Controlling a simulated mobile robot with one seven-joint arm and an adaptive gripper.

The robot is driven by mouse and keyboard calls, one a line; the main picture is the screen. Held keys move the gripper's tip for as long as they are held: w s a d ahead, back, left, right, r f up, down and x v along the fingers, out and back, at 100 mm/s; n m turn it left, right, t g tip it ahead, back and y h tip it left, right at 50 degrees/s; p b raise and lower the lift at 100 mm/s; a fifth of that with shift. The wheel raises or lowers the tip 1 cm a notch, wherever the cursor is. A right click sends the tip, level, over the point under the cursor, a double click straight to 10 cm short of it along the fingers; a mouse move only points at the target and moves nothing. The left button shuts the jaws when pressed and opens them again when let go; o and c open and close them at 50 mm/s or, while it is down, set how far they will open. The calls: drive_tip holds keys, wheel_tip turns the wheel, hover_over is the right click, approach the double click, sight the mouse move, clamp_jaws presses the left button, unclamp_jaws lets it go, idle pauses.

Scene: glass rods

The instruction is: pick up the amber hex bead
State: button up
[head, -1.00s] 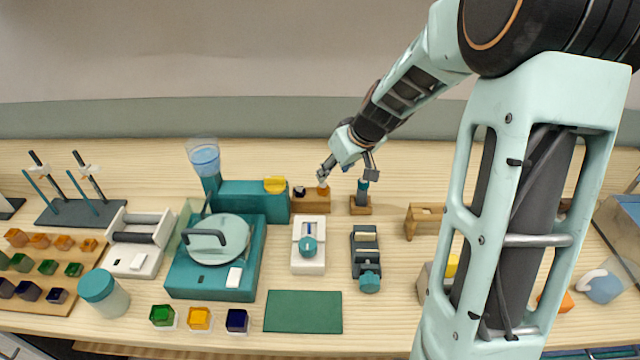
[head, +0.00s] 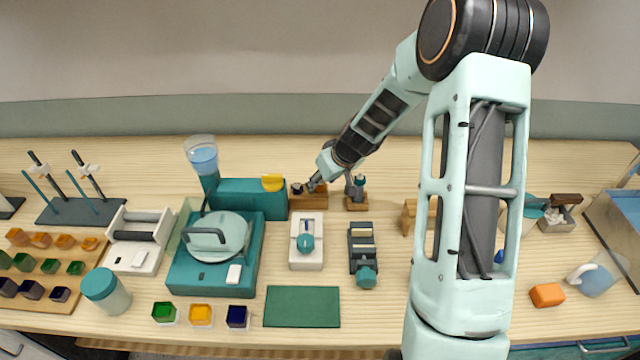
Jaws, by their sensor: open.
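Several amber beads (head: 40,240) sit in the back row of a wooden tray at the far left; their exact shapes are too small to tell. One amber piece (head: 201,314) lies on a white holder at the front, between a green piece (head: 163,313) and a dark blue piece (head: 237,316). My gripper (head: 312,187) is at the back middle, low over a small wooden block (head: 309,201), far to the right of the tray. Its jaws are small in view, open, with nothing seen between them. The amber item on that block is hidden now.
A teal machine with a round lid (head: 217,237) and a teal box (head: 252,199) stand left of my gripper. A white device (head: 306,241) and a dark green mat (head: 302,307) lie in front. An orange block (head: 547,295) is at the right. Bare table shows behind the devices.

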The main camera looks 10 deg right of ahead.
drive_tip(key=shift+w+a+f, duration=0.1)
drive_tip(key=shift+w+f, duration=0.15)
drive_tip(key=shift+f, duration=0.2)
drive_tip(key=shift+c, duration=0.4)
clamp_jaws()
drive_tip(key=shift+r, duration=0.1)
drive_tip(key=shift+r, duration=0.6)
drive_tip(key=s+a+r+b, duration=0.3)
drive_tip(key=s+r, duration=0.8)
drive_tip(key=s, duration=0.2)
drive_tip(key=shift+s+a+r, duration=0.3)
drive_tip(key=shift+r, duration=0.05)
